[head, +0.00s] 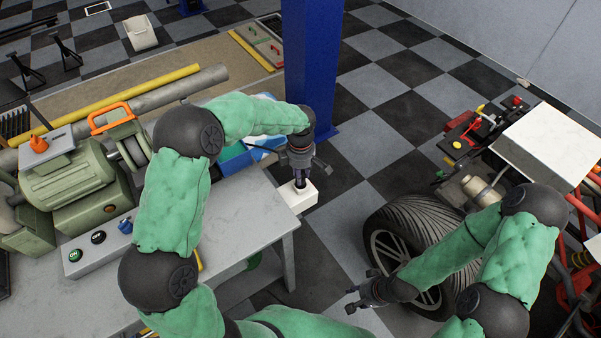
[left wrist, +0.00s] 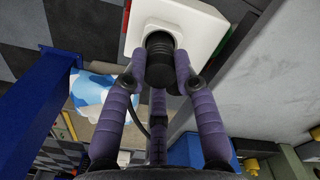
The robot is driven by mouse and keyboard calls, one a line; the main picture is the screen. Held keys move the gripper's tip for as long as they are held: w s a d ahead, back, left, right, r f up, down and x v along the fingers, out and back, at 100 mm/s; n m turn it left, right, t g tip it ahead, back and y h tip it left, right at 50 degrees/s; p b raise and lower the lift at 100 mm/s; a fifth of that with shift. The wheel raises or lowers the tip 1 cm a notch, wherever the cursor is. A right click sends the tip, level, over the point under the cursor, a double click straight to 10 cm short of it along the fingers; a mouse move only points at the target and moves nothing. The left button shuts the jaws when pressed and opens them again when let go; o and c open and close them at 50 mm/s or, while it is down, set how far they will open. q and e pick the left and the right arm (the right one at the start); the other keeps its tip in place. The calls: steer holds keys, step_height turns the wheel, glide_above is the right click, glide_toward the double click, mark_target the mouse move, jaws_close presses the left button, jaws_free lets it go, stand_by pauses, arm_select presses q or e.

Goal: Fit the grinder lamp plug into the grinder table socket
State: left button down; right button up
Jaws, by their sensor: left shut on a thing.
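The grinder lamp plug (left wrist: 160,58) is a black ribbed cylinder in the left wrist view. The grinder table socket (head: 296,196) is a white box at the right edge of the grey bench; its white face also shows in the left wrist view (left wrist: 203,26). My left gripper (head: 300,184) is shut on the plug, directly above the socket. The plug's front end meets the round opening in the socket's face; how deep it sits is hidden. A dark cable trails from the plug. My right gripper (head: 358,291) is open and empty, right of the bench, before the tyre.
The green bench grinder (head: 70,180) and a button box (head: 98,243) stand on the bench (head: 225,230) at left. A blue post (head: 312,65) rises behind the socket. A large tyre (head: 425,225) and a stripped quad (head: 500,150) are at right. The bench's front right is clear.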

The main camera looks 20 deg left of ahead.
arm_select(q)
steer(key=shift+f+b, duration=0.4)
steer(key=shift+f, duration=0.2)
steer(key=c, duration=0.9)
jaws_free()
step_height(320, 180, up, 12)
steer(key=shift+r, duration=0.1)
